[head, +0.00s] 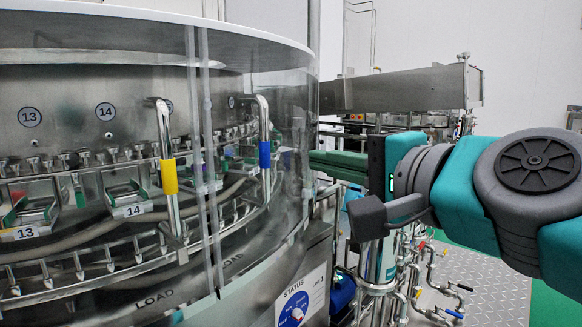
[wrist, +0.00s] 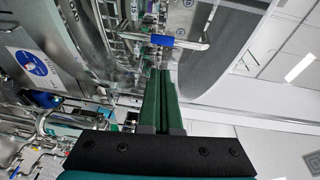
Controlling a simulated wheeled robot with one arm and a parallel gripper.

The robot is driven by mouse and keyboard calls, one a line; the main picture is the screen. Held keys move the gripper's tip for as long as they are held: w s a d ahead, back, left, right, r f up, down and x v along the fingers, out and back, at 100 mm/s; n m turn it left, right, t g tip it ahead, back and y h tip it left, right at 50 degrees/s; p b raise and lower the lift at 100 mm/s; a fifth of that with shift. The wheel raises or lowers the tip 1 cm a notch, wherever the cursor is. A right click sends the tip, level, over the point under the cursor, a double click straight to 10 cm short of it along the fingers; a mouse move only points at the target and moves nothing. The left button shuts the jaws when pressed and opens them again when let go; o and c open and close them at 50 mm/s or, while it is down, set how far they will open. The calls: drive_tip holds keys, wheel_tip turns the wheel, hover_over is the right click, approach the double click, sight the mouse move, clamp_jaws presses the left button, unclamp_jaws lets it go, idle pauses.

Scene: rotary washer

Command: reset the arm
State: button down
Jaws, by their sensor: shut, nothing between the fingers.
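My arm reaches in from the right in the head view. My gripper (head: 313,158) points left, with its green fingers close to the clear curved guard (head: 290,110) of the rotary washer. The wrist view shows my gripper (wrist: 161,73) from behind, with the two green fingers together and nothing held. In that view the fingertips appear near a blue-banded handle (wrist: 178,42). I cannot tell whether the fingertips touch the guard.
The washer carries a yellow-banded handle (head: 168,176) and a blue-banded handle (head: 265,155). A status panel (head: 299,305) sits on its lower housing. Pipes and valves (head: 405,275) stand below my arm. A steel channel (head: 400,90) runs behind.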

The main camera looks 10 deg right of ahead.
drive_tip(key=s+a+f+n+g+h, duration=0.15)
drive_tip(key=f+n+g, duration=0.3)
drive_tip(key=f, duration=0.85)
drive_tip(key=s+a+f+n+g+h, duration=0.1)
drive_tip(key=s+a+f+n+g, duration=0.3)
drive_tip(key=f, duration=1)
drive_tip(key=s+d+f+n+g+h+p, duration=0.1)
drive_tip(key=s+d+f+n+g+h, duration=0.3)
drive_tip(key=s+d+f+g, duration=0.5)
drive_tip(key=s+f, duration=0.3)
drive_tip(key=f, duration=0.2)
drive_tip(key=shift+d+h, duration=0.35)
